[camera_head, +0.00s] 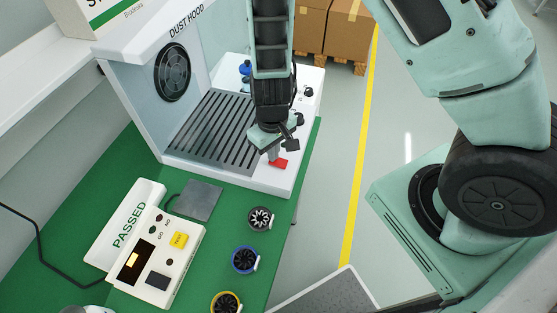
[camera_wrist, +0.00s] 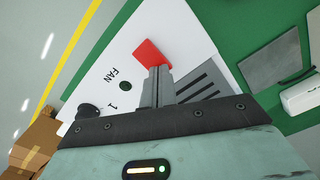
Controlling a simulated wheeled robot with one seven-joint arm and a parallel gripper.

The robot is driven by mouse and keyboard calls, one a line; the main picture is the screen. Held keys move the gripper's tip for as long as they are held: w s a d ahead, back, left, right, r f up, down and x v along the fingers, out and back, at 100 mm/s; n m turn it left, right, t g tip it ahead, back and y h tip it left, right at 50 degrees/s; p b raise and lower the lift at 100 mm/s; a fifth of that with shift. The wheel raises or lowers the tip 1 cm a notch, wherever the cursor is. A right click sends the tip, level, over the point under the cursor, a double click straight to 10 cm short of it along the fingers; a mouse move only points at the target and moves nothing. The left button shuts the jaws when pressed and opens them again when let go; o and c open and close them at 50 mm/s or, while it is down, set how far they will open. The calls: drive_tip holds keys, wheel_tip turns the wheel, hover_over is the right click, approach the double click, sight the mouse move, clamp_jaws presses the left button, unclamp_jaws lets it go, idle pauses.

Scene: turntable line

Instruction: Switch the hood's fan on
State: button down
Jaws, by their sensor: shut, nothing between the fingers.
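The dust hood (camera_head: 150,125) is a white cabinet with a round dark fan grille (camera_head: 173,72) on its back wall and a slotted grey floor. A red switch (camera_head: 279,163) sits on the hood's white front panel; it also shows in the wrist view (camera_wrist: 149,53), near the label FAN (camera_wrist: 112,73). A small dark round spot (camera_wrist: 126,86) lies beside the label. My gripper (camera_wrist: 160,70) is shut and empty, its fingertips over the edge of the red switch. I cannot tell whether they touch it. In the head view my gripper (camera_head: 268,148) hangs just above the switch.
Dark knobs (camera_head: 307,91) stand along the panel's right side. Blue objects (camera_head: 245,68) sit at the hood's back. On the green table are a PASSED box (camera_head: 125,222), a tester (camera_head: 158,265), a grey plate (camera_head: 198,200) and several small fans (camera_head: 245,260). Cartons (camera_head: 345,30) stand behind.

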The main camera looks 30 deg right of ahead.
drive_tip(key=shift+f, duration=0.3)
wheel_tip(320, 180, up, 7)
drive_tip(key=p, duration=0.6)
drive_tip(key=shift+r, duration=0.1)
idle(0.3)
idle(0.5)
drive_tip(key=s+a+r+n+b, duration=0.2)
drive_tip(key=s+r+b, duration=0.3)
drive_tip(key=s, duration=0.3)
drive_tip(key=s+a+r+n+b, duration=0.2)
drive_tip(key=s+a+r+b, duration=0.2)
drive_tip(key=s+r, duration=0.3)
drive_tip(key=shift+s+a+r+n+y+b, duration=0.15)
drive_tip(key=shift+s+r+n+y+b, duration=0.3)
drive_tip(key=shift+s, duration=0.6)
